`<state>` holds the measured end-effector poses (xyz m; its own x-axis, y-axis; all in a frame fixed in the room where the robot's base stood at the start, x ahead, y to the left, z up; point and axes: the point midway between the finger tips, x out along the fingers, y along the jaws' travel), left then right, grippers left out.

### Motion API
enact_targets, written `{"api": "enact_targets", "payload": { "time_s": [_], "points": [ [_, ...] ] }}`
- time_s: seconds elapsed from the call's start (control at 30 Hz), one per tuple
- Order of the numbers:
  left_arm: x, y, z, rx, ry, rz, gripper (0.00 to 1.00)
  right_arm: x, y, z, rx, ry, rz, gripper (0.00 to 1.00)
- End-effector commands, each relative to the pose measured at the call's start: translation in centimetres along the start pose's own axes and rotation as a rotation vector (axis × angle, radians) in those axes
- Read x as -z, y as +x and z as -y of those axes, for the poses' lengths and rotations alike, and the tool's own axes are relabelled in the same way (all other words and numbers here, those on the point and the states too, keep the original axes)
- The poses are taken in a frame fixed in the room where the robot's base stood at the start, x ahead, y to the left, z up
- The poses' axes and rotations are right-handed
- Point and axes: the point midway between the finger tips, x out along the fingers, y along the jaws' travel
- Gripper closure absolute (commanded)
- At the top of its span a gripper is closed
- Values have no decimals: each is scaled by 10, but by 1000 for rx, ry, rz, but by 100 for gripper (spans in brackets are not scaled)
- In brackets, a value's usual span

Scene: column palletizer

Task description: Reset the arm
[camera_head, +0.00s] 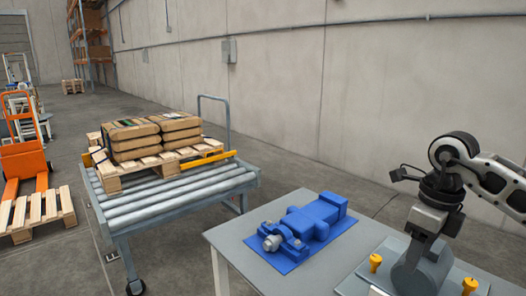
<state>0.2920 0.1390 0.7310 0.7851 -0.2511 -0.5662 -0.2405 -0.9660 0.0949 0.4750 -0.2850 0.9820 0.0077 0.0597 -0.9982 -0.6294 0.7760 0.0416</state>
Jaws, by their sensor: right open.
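My right arm comes in from the right edge, and my right gripper (418,250) points down over the right part of the grey table (235,240). It is open. A grey rounded part (420,272) shows directly beneath the gripper; whether they touch cannot be told. My left gripper is not in view.
A blue clamp-like fixture (312,219) lies on a blue mat on the table. Yellow knobs (375,262) stand on a pale plate near my gripper. An orange pallet jack (25,165) stands far left.

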Motion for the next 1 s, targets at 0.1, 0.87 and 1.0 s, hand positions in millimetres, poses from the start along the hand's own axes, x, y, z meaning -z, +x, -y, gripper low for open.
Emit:
{"api": "enact_targets", "payload": {
  "time_s": [0.1, 0.87, 1.0],
  "points": [
    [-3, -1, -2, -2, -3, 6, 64, -16, 20, -27, -97, -42, 57, 50],
    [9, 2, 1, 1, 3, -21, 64, -111, 22, -254, -1789, 875, 831, 50],
    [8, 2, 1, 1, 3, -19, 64, -90, 70, -206, -1992, 1594, 832, 50]
  ]
}}
